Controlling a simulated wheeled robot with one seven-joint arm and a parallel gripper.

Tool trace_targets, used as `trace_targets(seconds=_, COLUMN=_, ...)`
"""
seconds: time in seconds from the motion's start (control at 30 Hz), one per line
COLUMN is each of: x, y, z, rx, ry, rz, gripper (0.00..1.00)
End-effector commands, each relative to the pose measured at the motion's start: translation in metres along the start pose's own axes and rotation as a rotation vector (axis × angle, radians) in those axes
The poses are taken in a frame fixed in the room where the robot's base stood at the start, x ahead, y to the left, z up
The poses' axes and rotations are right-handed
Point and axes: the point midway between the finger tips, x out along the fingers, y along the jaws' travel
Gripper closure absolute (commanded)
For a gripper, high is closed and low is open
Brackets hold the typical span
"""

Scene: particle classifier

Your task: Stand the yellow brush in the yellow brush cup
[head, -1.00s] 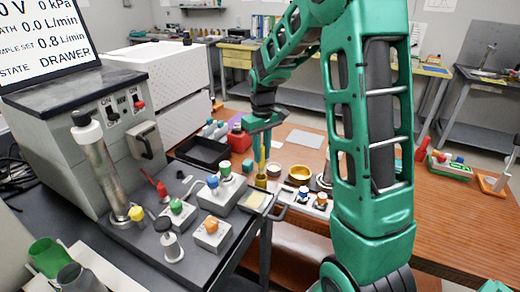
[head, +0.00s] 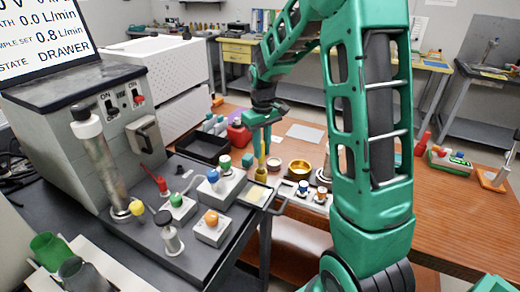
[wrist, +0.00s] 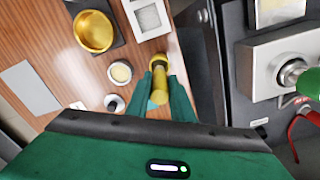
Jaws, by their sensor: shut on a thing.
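My gripper (head: 262,133) points down over the near edge of the wooden table. It is shut on the yellow brush (wrist: 159,98), which shows between the green fingers in the wrist view (wrist: 161,84). In the head view the brush (head: 262,149) hangs upright below the fingers. The yellow brush cup (head: 261,175) stands directly below, and its round rim (wrist: 158,60) shows just past the fingertips in the wrist view. The brush's lower end lies over or in the cup's mouth; I cannot tell how deep, or whether they touch.
A brass bowl (head: 299,169) and a small pale round dish (wrist: 120,72) stand close by. A black tray (head: 203,148) and red jar (head: 238,136) are to the left. The dark bench with switch boxes (head: 213,228) lies nearer. A flat grey sheet (head: 305,133) lies farther back.

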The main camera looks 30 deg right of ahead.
Motion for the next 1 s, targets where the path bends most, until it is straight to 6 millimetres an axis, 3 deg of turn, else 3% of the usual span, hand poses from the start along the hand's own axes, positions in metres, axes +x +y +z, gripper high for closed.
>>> trace_targets(seconds=1.0, x=0.0055, y=0.0000, z=0.0001, rx=0.000, ry=-0.001, rz=0.000, gripper=1.00)
